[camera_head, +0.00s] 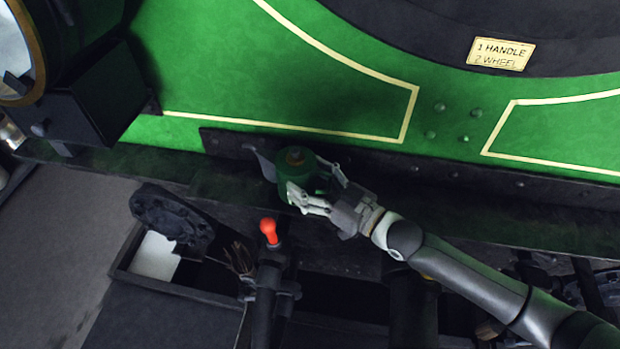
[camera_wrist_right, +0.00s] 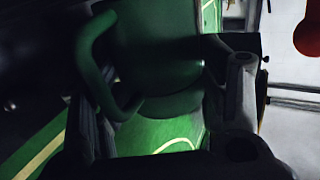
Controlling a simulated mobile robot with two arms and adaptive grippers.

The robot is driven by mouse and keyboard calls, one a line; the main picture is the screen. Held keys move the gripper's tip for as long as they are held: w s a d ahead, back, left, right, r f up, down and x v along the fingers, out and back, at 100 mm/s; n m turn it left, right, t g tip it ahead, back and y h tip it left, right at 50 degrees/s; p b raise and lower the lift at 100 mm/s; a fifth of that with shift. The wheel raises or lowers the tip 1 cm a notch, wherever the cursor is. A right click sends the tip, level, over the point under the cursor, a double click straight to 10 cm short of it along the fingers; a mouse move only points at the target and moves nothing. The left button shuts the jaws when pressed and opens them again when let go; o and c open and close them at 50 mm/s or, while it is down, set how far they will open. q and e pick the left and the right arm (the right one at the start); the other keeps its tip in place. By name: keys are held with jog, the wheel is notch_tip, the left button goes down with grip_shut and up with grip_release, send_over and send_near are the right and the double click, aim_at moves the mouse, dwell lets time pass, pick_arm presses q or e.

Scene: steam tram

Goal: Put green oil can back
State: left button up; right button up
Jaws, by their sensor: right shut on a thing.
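The green oil can (camera_head: 293,165) is at the dark ledge along the foot of the green panel in the head view. Its top with a brownish cap faces the camera. My right gripper (camera_head: 316,190) is shut on the can from the right side. In the right wrist view the can (camera_wrist_right: 158,50) fills the upper middle, with its curved green handle at the left. The gripper's finger (camera_wrist_right: 240,90) is beside it at the right. Whether the can rests on the ledge or is held above it, I cannot tell. My left gripper is not in view.
A lever with a red knob (camera_head: 269,230) stands in front of the can, close to my gripper. An open dark box (camera_head: 150,281) with a white sheet is at the lower left. A lamp housing (camera_head: 90,95) is at the upper left. The green panel (camera_head: 250,60) rises behind the ledge.

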jog(key=shift+f, duration=0.2)
jog(key=o, duration=1.9)
jog(key=shift+o, duration=0.2)
jog(key=shift+r, duration=0.2)
jog(key=b+v, duration=0.2)
jog(key=v, duration=1)
